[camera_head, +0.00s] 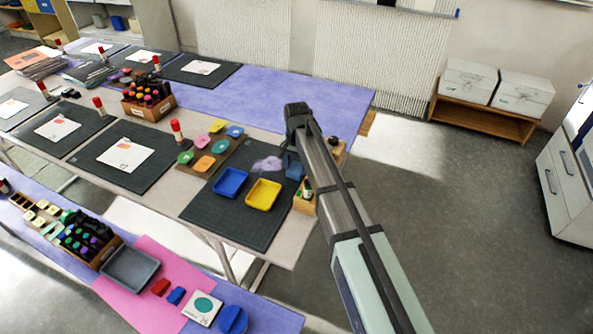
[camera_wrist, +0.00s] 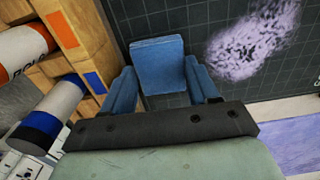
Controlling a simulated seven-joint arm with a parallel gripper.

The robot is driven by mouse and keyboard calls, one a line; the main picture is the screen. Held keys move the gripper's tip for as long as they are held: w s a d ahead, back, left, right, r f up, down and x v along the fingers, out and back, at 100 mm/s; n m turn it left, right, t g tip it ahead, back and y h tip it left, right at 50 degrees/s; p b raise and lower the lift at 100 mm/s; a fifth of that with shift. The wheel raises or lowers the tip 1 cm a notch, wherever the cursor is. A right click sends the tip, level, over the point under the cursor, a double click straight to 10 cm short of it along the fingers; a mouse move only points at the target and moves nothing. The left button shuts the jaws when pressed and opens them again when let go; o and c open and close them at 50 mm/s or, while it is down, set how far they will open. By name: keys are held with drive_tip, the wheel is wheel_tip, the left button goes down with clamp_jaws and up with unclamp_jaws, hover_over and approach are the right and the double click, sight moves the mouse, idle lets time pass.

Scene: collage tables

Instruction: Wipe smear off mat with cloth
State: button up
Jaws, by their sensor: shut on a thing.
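The pale purple smear (camera_head: 267,163) lies on the dark gridded mat (camera_head: 225,208), near its far right part. It shows as a mottled lilac patch (camera_wrist: 253,40) in the wrist view, right of the cloth and apart from it. The blue cloth (camera_wrist: 158,65), a small folded square, lies between the fingers of my gripper (camera_wrist: 161,78), which is shut on it. The cloth is over the mat; whether it touches the surface is hard to tell. In the head view my arm hides most of my gripper.
A blue tray (camera_head: 230,183) and a yellow tray (camera_head: 264,195) stand on the mat near the smear. A wooden holder (camera_wrist: 70,35) with bottles or tubes is close on the left in the wrist view. A board of coloured paint pots (camera_head: 203,163) stands left of the mat.

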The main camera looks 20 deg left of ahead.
sight(297, 168)
drive_tip(key=shift+r, duration=0.25)
drive_tip(key=shift+c, duration=0.3)
drive_tip(key=shift+r, duration=2.25)
drive_tip(key=o, duration=0.4)
drive_tip(key=shift+c, duration=0.2)
drive_tip(key=c, duration=0.5)
drive_tip(key=a, duration=0.2)
drive_tip(key=w+a, duration=0.1)
drive_tip(key=a, duration=0.2)
drive_tip(key=shift+a, duration=0.2)
drive_tip(key=shift+f, duration=2.1)
